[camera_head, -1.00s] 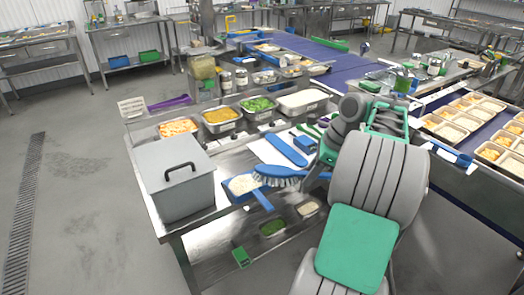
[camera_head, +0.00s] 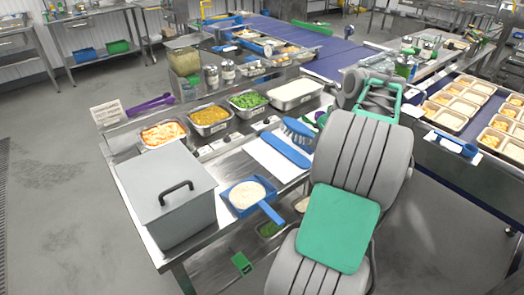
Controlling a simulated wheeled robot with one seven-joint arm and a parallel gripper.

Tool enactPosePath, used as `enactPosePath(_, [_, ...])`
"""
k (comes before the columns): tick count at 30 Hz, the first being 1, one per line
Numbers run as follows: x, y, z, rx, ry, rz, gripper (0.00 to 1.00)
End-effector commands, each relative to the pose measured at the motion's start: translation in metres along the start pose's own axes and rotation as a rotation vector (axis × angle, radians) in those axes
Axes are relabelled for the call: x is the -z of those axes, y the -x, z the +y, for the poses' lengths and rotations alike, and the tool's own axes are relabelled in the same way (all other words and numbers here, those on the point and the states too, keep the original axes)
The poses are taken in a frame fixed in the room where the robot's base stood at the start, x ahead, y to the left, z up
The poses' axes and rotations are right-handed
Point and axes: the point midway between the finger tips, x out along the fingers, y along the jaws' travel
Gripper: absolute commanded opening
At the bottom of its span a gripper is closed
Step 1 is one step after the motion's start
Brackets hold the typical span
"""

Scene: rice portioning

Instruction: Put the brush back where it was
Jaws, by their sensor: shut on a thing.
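The brush (camera_head: 297,129), blue with pale bristles, shows just behind the white board (camera_head: 262,152), left of my arm. Its right end runs behind my arm. My gripper is hidden behind my own grey and green arm, so its jaws and their hold on the brush do not show. I cannot tell whether the brush touches the surface below it. A flat blue tool (camera_head: 286,150) lies on the white board, in front of the brush.
A blue scoop (camera_head: 262,207) of rice lies at the table's front edge, beside a grey lidded box (camera_head: 166,200). Food pans, such as the green one (camera_head: 249,102), line the back of the table. A purple tool (camera_head: 150,105) lies at the far left.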

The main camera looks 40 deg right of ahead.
Motion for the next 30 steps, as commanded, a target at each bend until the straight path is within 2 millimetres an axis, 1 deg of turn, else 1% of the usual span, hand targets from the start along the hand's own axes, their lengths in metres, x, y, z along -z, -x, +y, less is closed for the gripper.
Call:
enactPosePath(1, [-0.010, -0.013, 0.009, -0.006, 0.011, 0.001, 0.00])
enactPosePath(6, [-0.048, -0.052, 0.036, -0.013, 0.026, 0.002, 0.00])
enactPosePath(8, [-0.060, -0.065, 0.043, -0.013, 0.027, 0.001, 0.00])
enactPosePath(9, [-0.063, -0.077, 0.047, -0.014, 0.024, 0.003, 0.00])
enactPosePath(12, [-0.069, -0.102, 0.053, -0.013, 0.023, 0.002, 0.00])
enactPosePath(13, [-0.070, -0.108, 0.054, -0.012, 0.022, 0.003, 0.00])
enactPosePath(20, [-0.077, -0.136, 0.061, -0.010, 0.020, 0.001, 0.00])
enactPosePath(24, [-0.067, -0.159, 0.060, -0.010, 0.017, 0.002, 0.00])
enactPosePath(26, [-0.065, -0.163, 0.060, -0.008, 0.018, 0.001, 0.00])
enactPosePath(30, [-0.065, -0.163, 0.059, -0.008, 0.018, 0.000, 0.00])
